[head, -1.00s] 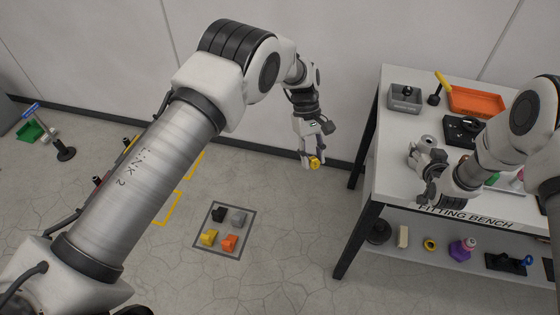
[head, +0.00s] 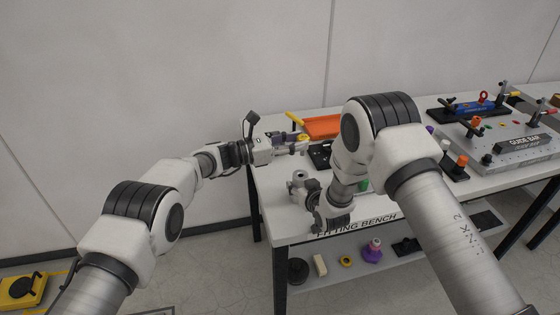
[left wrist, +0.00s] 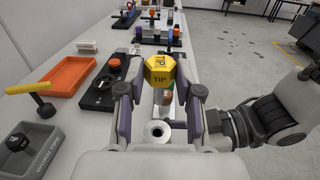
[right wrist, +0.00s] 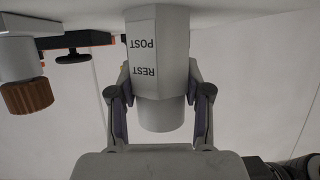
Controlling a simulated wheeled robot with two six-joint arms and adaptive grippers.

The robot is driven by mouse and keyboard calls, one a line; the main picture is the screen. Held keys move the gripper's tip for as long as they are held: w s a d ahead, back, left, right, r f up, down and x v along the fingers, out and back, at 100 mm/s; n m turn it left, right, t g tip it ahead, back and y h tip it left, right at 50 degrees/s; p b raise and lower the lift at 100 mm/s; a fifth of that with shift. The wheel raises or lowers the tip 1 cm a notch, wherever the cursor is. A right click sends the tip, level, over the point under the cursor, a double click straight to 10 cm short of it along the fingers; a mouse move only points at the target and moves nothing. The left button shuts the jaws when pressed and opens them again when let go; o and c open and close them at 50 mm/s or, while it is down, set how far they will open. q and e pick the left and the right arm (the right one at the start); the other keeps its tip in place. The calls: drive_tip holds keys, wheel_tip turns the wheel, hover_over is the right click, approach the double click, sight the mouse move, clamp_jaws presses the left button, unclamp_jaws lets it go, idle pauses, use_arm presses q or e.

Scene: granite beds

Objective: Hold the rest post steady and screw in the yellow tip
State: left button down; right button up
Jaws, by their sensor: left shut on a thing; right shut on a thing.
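The yellow tip (left wrist: 160,70) is held between the fingers of my left gripper (left wrist: 160,88); in the head view the tip (head: 303,138) is over the bench's left part. The grey rest post (right wrist: 158,60), lettered REST POST, is between the fingers of my right gripper (right wrist: 158,112), which is shut on it. In the head view the post (head: 298,178) is near the bench's left end, my right gripper (head: 308,192) beside it. In the left wrist view the post's round top with a dark hole (left wrist: 158,132) shows below the tip. The tip and post are apart.
On the bench (head: 268,190) are an orange tray (left wrist: 68,76), a black fixture (left wrist: 98,92), a yellow-handled tool (left wrist: 30,88) and a grey worn-tips box (left wrist: 40,158). A guide bar block (head: 520,155) stands at the right. The lower shelf holds a purple item (head: 372,252).

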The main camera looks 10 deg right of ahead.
use_arm(q)
drive_tip(key=shift+a+f, duration=0.1)
drive_tip(key=shift+f, duration=2.7)
drive_tip(key=shift+f, duration=0.2)
idle(3.2)
drive_tip(key=c, duration=0.7)
unclamp_jaws()
drive_tip(key=shift+s+a, duration=0.15)
drive_tip(key=shift+a, duration=1.1)
drive_tip(key=shift+s+a, duration=0.1)
drive_tip(key=shift+a, duration=1.15)
drive_tip(key=shift+a, duration=0.1)
drive_tip(key=s+a, duration=0.1)
drive_tip(key=a, duration=1)
drive_tip(key=shift+s+a, duration=0.2)
drive_tip(key=shift+a, duration=0.15)
